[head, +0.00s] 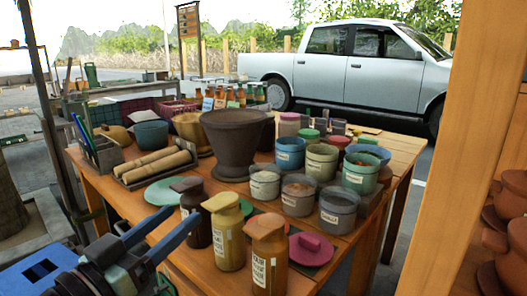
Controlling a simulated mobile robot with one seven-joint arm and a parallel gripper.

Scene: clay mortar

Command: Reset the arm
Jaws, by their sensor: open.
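My gripper (160,235) shows at the lower left in the head view. Its two blue-grey fingers are spread apart and point up and to the right, with nothing visible between them. The fingertips appear in front of the wooden table (95,190), close to a dark brown bottle (200,232) and a yellow-capped bottle (228,245) at its near edge. I cannot tell the exact gap to them. The rest of my arm is mostly out of view.
Labelled jars (290,152), an orange-brown bottle (268,262), a large dark pot (235,140) and rolling pins (150,165) crowd the table. A wooden post (450,150) stands at right, beside reddish pots (515,235). A pickup truck (350,75) is behind.

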